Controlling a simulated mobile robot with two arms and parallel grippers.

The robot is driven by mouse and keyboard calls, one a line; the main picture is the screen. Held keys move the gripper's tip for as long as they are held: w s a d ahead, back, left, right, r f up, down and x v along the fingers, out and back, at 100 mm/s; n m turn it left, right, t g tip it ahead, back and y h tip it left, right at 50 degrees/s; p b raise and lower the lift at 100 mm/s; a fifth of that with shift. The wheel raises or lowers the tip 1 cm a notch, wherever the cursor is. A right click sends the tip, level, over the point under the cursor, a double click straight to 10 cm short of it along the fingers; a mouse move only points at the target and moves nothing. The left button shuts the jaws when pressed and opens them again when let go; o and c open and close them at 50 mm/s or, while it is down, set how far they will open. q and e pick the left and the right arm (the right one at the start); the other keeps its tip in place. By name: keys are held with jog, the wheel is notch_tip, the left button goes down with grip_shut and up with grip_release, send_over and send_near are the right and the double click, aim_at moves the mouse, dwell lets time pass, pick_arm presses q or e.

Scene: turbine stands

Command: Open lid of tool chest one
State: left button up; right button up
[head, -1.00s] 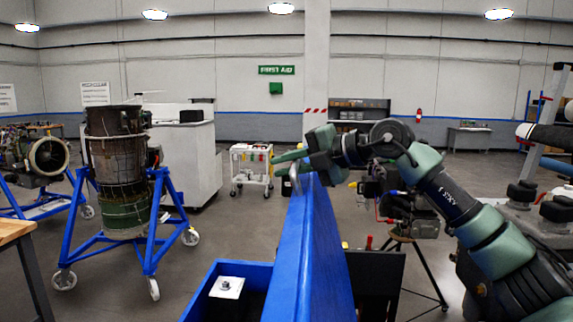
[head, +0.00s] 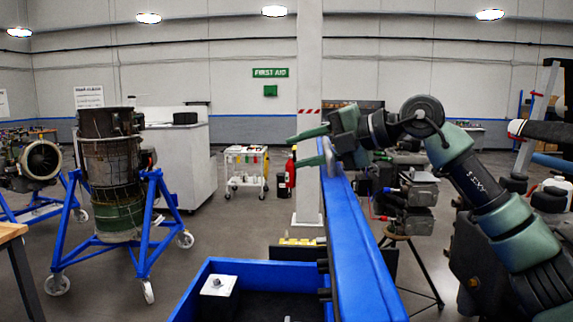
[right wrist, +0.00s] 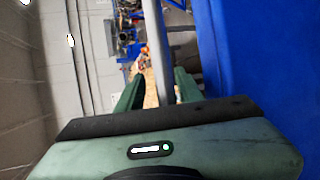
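The blue tool chest (head: 195,290) is at the bottom centre of the head view, with its dark inside showing. Its blue lid (head: 358,240) stands up on the chest's right side, seen nearly edge-on and leaning a little to the right. My right gripper (head: 308,147) is at the far top end of the lid, fingers pointing left and apart. In the right wrist view a grey bar (right wrist: 157,50) runs between the two spread fingers (right wrist: 158,92), and the blue lid (right wrist: 250,60) fills the right side. Whether the fingers touch the bar cannot be told. My left gripper is out of view.
A white block (head: 218,285) sits in the chest. A turbine on a blue wheeled stand (head: 110,190) is at the left. An engine on a tripod (head: 410,195) stands right of the lid. A white cart (head: 246,168) and red extinguisher (head: 290,172) are behind.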

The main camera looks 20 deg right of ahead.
aim_at(326, 144)
jog(key=shift+v, duration=1.15)
jog(key=shift+d, duration=0.15)
jog(key=shift+v, duration=2.6)
jog(key=v, duration=0.4)
jog(key=shift+f, duration=0.3)
